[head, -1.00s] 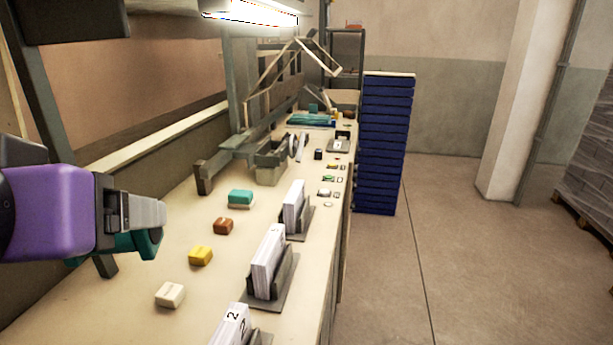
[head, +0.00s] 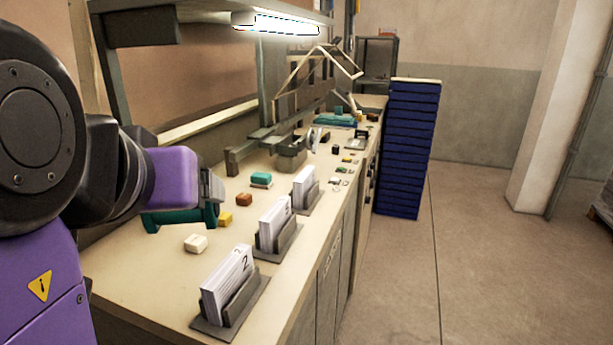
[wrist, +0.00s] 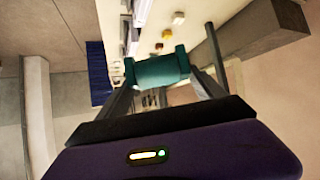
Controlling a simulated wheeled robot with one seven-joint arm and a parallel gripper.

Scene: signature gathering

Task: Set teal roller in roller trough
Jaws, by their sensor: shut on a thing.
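My gripper (head: 212,198) is at the left of the head view, above the near left part of the bench. It is shut on the teal roller (head: 178,217), which is partly hidden by my gripper in that view. In the wrist view, the teal roller (wrist: 157,71) lies crosswise between the two fingers, with a wider end at each side. A grey open box-like holder (head: 291,160) stands farther along the bench below a grey rail; I cannot tell surely whether it is the roller trough. The held roller is well apart from it.
The long cream bench (head: 150,275) carries a white block (head: 196,243), a yellow block (head: 225,219), a brown block (head: 244,199) and a teal block (head: 261,179). Several card stands (head: 240,300) line its right edge. Blue stacked trays (head: 407,150) stand beyond.

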